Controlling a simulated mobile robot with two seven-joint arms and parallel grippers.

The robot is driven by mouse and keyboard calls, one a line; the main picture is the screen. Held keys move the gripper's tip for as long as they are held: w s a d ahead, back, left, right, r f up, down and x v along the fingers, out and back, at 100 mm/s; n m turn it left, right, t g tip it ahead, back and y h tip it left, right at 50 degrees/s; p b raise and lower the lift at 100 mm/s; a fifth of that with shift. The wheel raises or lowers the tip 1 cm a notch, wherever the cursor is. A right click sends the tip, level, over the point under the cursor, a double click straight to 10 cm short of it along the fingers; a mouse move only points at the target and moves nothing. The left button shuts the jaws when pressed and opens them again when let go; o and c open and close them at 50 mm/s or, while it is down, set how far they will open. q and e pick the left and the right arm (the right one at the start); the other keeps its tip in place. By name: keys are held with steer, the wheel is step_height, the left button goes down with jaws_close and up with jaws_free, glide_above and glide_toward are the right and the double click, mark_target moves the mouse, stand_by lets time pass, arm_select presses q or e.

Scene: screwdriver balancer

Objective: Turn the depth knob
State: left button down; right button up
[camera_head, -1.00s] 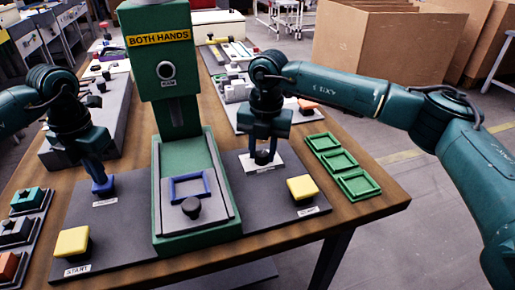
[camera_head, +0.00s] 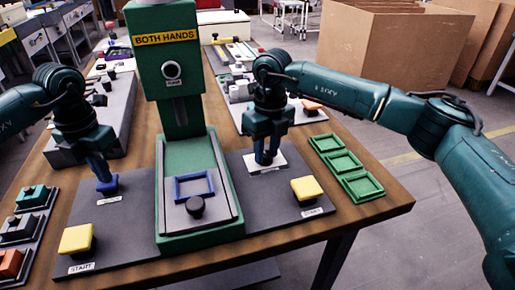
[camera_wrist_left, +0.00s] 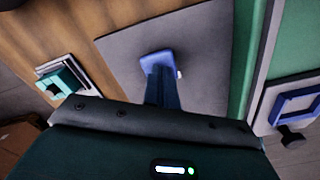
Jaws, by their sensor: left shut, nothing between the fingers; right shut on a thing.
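My right gripper (camera_head: 265,159) points straight down over a white dial plate (camera_head: 280,163) on the right side of the grey panel. It is shut on a dark knob that its fingers now largely hide. The print on the plate is too small to read. My left gripper (camera_head: 103,179) is shut and empty, with its fingertips at a blue block-shaped control (camera_head: 109,187) on the left side of the panel. The left wrist view shows this blue control (camera_wrist_left: 158,60) at the fingertips. I cannot tell whether they touch it.
The green press (camera_head: 167,60), marked BOTH HANDS, stands between my grippers, with a blue frame (camera_head: 194,187) and black knob (camera_head: 195,207) on its bed. Yellow buttons sit left (camera_head: 76,239) and right (camera_head: 309,191). Green trays (camera_head: 343,162) lie at right, coloured blocks (camera_head: 20,228) at left.

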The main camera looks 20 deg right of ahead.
arm_select(q)
steer(key=shift+f, duration=0.1)
arm_select(e)
steer(key=n, duration=0.7)
stand_by(0.6)
steer(key=o, duration=1)
steer(key=r, duration=1.2)
steer(key=shift+w+d, duration=0.1)
steer(key=shift+w, duration=0.15)
steer(key=shift+r, duration=0.15)
step_height(320, 180, up, 5)
steer(key=p, duration=0.5)
glide_above(267, 152)
arm_select(q)
step_height(267, 152, up, 7)
steer(key=shift+r, duration=0.1)
